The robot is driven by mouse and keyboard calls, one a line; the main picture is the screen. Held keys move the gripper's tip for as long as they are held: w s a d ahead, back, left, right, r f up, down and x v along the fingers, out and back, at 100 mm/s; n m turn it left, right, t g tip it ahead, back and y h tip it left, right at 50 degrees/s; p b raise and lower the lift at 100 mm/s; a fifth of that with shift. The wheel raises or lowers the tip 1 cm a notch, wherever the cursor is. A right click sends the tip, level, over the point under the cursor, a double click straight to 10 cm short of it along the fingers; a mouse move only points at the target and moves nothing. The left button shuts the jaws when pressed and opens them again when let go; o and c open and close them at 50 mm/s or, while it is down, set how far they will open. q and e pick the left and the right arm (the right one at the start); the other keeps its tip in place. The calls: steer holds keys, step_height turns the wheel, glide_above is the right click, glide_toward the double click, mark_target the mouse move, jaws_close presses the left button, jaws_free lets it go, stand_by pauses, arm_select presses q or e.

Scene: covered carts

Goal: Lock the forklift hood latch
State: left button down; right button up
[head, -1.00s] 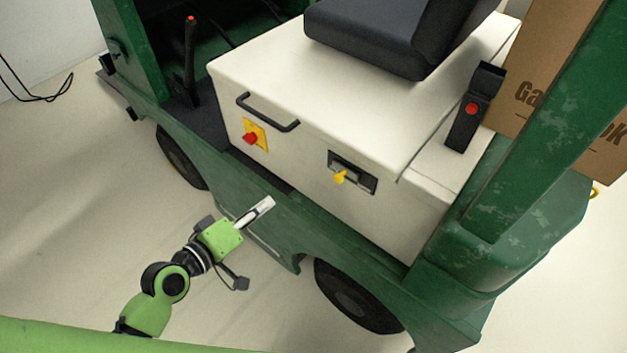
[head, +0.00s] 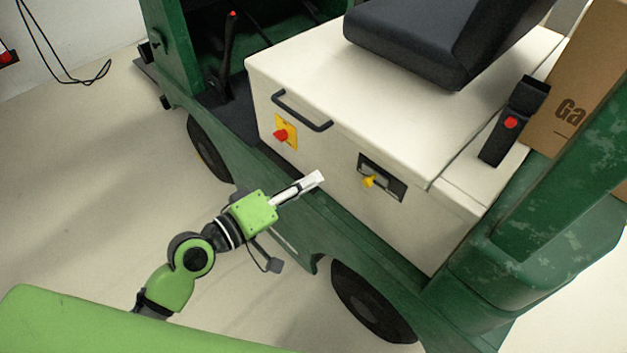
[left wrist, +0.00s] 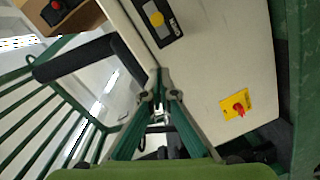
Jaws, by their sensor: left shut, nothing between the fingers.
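The forklift hood (head: 330,120) is a cream box under the seat, and its lid looks down. The latch (head: 382,177) is a dark recessed plate with a yellow knob on the hood's front side. It also shows at the top of the left wrist view (left wrist: 158,20). My left gripper (head: 318,178) is shut and empty, in front of the hood side, left of the latch and apart from it. Its fingers show in the left wrist view (left wrist: 158,95). My right gripper is not in view.
A black handle (head: 301,111) and a red switch on a yellow plate (head: 285,132) sit on the hood left of the latch. The black seat (head: 425,40) is above. A green sill and wheel (head: 368,300) lie below. Open floor is at left.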

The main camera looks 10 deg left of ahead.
mark_target(368, 168)
arm_select(q)
steer(key=w+d, duration=0.1)
steer(key=d, duration=0.1)
steer(key=w+d+f+p, duration=0.1)
steer(key=d, duration=0.2)
steer(key=w+d+f, duration=0.1)
steer(key=w+d, duration=0.1)
steer(key=shift+d+f, duration=0.25)
steer(key=shift+d, duration=0.05)
steer(key=shift+d+f, duration=0.1)
steer(key=shift+w, duration=0.1)
